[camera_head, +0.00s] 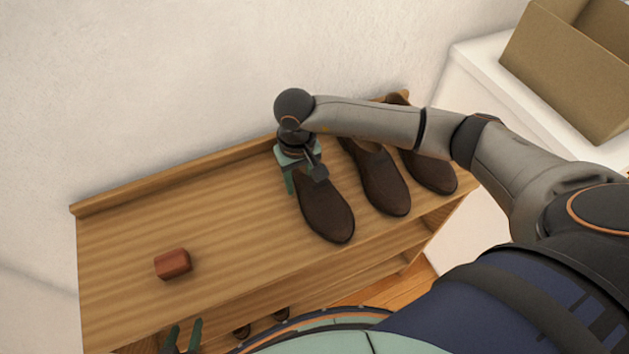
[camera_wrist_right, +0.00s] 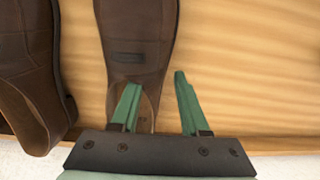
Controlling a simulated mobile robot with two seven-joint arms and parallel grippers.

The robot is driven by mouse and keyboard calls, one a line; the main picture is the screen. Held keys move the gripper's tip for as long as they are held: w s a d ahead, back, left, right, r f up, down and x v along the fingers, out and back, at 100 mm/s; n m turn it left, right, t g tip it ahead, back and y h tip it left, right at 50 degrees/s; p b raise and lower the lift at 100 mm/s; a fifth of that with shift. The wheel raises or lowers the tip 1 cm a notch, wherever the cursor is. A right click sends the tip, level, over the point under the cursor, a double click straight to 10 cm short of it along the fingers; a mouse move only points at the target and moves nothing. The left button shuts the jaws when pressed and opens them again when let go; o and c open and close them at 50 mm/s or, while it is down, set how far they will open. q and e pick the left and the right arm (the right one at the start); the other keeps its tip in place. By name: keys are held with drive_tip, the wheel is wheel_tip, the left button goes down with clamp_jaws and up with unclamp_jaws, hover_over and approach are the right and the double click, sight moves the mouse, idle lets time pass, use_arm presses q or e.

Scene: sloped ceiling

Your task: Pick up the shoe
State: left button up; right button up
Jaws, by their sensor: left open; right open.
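Dark brown shoes stand in a row on the wooden shelf top. The leftmost shoe (camera_head: 328,212) has its toe towards the front edge and its heel hidden under my right gripper (camera_head: 303,182). In the right wrist view the gripper (camera_wrist_right: 156,82) is open at the heel end of that shoe (camera_wrist_right: 136,35). One finger overlaps the shoe's heel opening; the other is just beyond its right edge. Contact cannot be told. My left gripper (camera_head: 183,338) is open and empty at the bottom edge, partly out of frame.
Two more brown shoes, a middle one (camera_head: 382,182) and a right one (camera_head: 432,172), stand alongside. A small reddish-brown block (camera_head: 173,264) lies on the left of the shelf (camera_head: 225,230). A cardboard box (camera_head: 560,75) sits on a white cabinet (camera_head: 473,75). The shelf between block and shoes is clear.

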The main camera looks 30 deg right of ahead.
clamp_jaws()
drive_tip(key=shift+r, duration=0.1)
idle(1.2)
